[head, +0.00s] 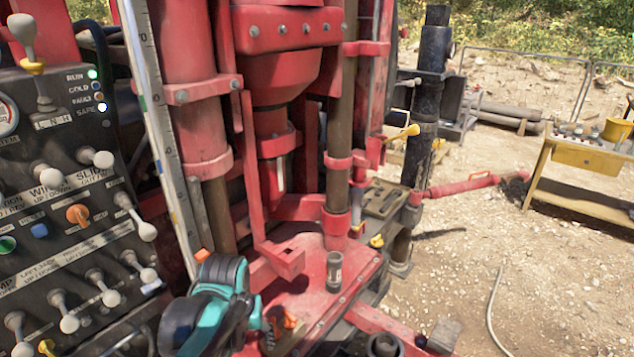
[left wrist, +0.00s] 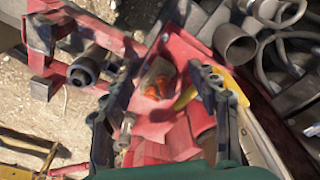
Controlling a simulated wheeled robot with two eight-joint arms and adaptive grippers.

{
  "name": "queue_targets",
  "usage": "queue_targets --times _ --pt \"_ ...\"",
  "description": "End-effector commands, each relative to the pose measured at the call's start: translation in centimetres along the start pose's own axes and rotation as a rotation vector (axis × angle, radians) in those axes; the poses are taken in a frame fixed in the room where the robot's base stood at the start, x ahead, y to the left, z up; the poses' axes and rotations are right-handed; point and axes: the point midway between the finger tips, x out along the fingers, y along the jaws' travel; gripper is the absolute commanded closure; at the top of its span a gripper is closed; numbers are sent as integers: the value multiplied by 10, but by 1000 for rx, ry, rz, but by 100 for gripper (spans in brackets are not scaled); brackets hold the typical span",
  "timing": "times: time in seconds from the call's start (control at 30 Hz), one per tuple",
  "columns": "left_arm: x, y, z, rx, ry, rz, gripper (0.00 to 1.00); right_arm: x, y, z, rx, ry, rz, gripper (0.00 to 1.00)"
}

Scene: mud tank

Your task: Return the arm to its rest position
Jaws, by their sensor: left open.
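My left arm (head: 215,290), teal and black, comes in at the bottom of the head view, in front of the lever panel and beside the red deck. In the left wrist view my left gripper (left wrist: 160,70) has its two dark fingers spread apart, with nothing held between them. Beyond the fingers lies a small orange-handled item (left wrist: 157,84) on the red deck; it also shows in the head view (head: 283,322). How far the fingers are from it I cannot tell. My right gripper is not in view.
The control panel (head: 70,190) with several levers stands close at left. The red drill rig (head: 270,100) rises behind the deck (head: 310,270), where a small grey cylinder (head: 334,272) stands upright. A yellow table (head: 585,160) is far right.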

Motion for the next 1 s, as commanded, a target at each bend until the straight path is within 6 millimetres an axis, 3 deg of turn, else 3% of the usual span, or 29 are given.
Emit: queue_targets --times 0.27,0.5,0.7,1.0 --pt "26 -19 38 33 176 18 40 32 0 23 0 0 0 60" --pt "62 -37 76 76 392 18 40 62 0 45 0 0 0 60" --pt "73 -43 86 94 472 12 40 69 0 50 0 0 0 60" --pt "72 -43 86 96 480 11 40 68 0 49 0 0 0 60"
